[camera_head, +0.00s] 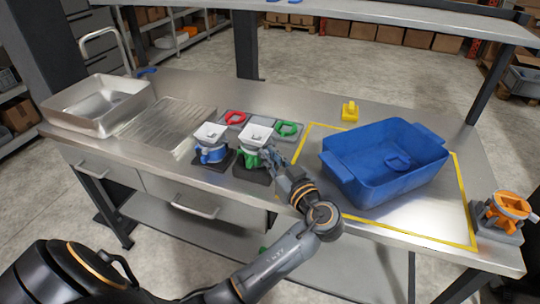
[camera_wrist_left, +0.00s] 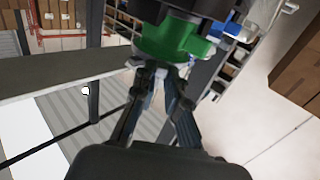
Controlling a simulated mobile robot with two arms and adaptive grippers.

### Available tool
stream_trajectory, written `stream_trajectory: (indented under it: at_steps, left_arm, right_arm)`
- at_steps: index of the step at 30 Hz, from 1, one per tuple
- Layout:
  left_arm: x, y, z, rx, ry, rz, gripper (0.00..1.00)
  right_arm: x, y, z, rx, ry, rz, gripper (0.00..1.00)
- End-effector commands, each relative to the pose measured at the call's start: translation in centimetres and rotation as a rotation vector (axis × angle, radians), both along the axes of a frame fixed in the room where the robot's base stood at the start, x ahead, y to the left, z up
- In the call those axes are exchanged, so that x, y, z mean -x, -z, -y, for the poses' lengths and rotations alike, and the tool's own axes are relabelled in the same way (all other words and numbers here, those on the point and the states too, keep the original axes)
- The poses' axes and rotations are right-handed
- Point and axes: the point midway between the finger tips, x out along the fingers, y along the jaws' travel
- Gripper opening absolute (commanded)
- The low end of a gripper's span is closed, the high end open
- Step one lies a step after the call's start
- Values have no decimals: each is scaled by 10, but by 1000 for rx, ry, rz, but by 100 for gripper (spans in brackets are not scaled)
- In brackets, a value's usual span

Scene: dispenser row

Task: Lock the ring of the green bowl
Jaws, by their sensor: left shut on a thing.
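The green bowl (camera_head: 256,134) is a pale, square-topped hopper with green parts below it, standing upright on a dark base at the table's front edge. Its green ring (camera_head: 250,157) is partly hidden by my left gripper. My left gripper (camera_head: 272,157) reaches it from the front right. In the left wrist view the gripper (camera_wrist_left: 163,72) is closed at the lower edge of the green ring (camera_wrist_left: 172,45), on a small part of it mostly hidden between the fingertips. My right gripper is not in view.
A blue-ringed dispenser (camera_head: 211,153) stands close at left, an orange one (camera_head: 508,205) at the far right. Behind lie a red piece (camera_head: 235,117) and a green piece (camera_head: 287,129).

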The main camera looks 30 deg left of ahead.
Motion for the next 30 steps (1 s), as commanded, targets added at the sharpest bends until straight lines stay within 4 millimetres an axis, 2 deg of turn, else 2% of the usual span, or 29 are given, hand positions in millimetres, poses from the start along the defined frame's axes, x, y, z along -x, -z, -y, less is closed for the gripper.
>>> stream_trajectory:
  at_steps: [14,24,30]
  left_arm:
    - [6,3,-4,0,79,0,0]
    - [22,3,-16,-1,334,0,0]
    - [29,0,-25,-2,492,-1,0]
  right_arm:
    - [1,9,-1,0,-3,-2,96]
    - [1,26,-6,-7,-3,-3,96]
    - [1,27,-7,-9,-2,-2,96]
